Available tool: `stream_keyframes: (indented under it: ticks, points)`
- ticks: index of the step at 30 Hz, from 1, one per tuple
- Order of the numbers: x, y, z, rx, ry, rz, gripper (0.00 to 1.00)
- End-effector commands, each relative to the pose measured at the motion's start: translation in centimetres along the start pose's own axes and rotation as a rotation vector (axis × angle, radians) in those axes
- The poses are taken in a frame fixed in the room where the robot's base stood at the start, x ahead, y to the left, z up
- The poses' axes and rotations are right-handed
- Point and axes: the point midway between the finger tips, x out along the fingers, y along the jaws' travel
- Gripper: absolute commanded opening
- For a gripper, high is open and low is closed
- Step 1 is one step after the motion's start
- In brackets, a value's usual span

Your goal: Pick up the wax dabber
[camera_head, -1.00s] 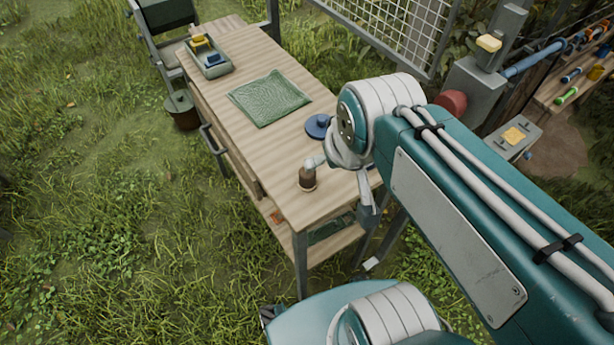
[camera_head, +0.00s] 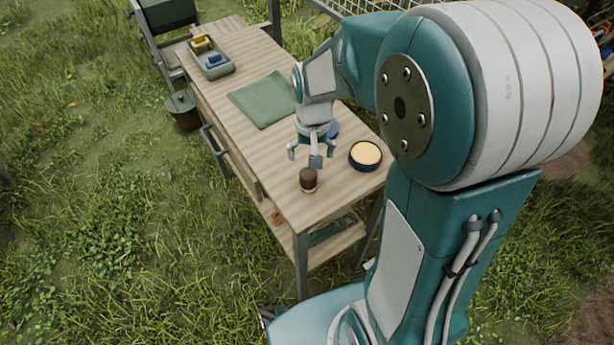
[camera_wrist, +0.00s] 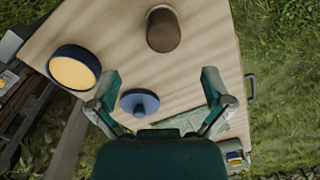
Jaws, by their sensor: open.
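The wax dabber appears to be the short, dark brown, round-topped piece (camera_head: 308,180), standing upright near the table's front corner. It also shows at the top of the wrist view (camera_wrist: 163,30). My gripper (camera_head: 304,158) points down over the table, fingers spread and empty, just behind and above the dabber in the head view. In the wrist view my gripper (camera_wrist: 160,88) has its fingers wide apart; the dabber lies beyond them, untouched. A round dark tin of pale yellow wax (camera_head: 365,155) stands right of the dabber. A flat blue knobbed lid (camera_wrist: 139,102) shows between the fingers.
The wooden table (camera_head: 265,168) has a folded green cloth (camera_head: 262,99) in its middle. A tray (camera_head: 216,71) with yellow and blue items stands at the far end. The tabletop left of the dabber is clear. Grass surrounds the table.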

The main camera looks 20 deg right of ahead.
Motion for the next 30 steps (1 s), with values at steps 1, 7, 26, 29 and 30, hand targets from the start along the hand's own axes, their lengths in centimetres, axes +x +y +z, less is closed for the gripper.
stream_keyframes:
  ticks: [1, 7, 26, 29, 30]
  points:
    - [1.0, 0.0, 0.1, -0.001, -0.005, 0.001, 1.00]
    - [3.8, 0.0, 0.1, -0.001, -0.003, 0.000, 1.00]
    - [9.5, -0.4, 0.4, -0.001, 0.002, 0.000, 1.00]
    - [9.5, -0.4, 0.4, -0.001, 0.002, 0.001, 1.00]
    - [9.5, -0.4, 0.4, -0.001, 0.002, 0.001, 0.87]
